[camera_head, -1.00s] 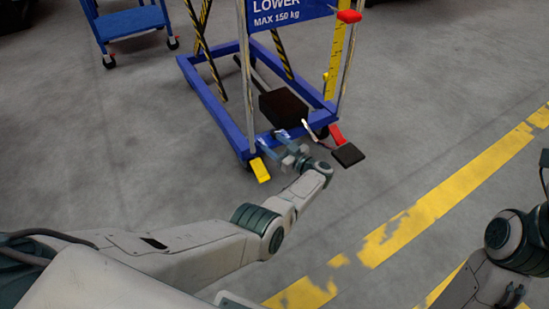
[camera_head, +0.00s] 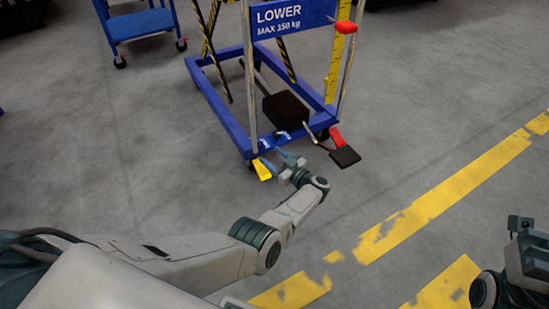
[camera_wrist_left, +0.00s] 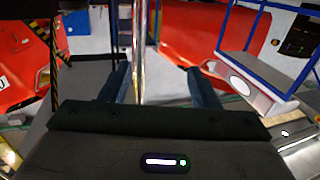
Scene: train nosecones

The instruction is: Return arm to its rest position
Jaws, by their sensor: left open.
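My left arm reaches in from the left in the head view. Its gripper (camera_head: 278,163) is near the front end of the blue lift cart's base (camera_head: 226,122), close to the yellow pedal (camera_head: 262,169). In the left wrist view my left gripper (camera_wrist_left: 161,86) is open, its two blue fingers apart. A shiny vertical pole (camera_wrist_left: 139,45) shows between them; nothing is seen gripped. My right arm shows only partly at the right edge of the head view, and its fingers are not visible.
The lift carries a blue "LOWER MAX 150 kg" sign (camera_head: 293,17) and a red knob (camera_head: 345,27). A black pedal (camera_head: 345,156) sits to the right of my left gripper. A blue trolley (camera_head: 142,23) stands back left. Grey floor with yellow lines (camera_head: 440,195) is open to the right.

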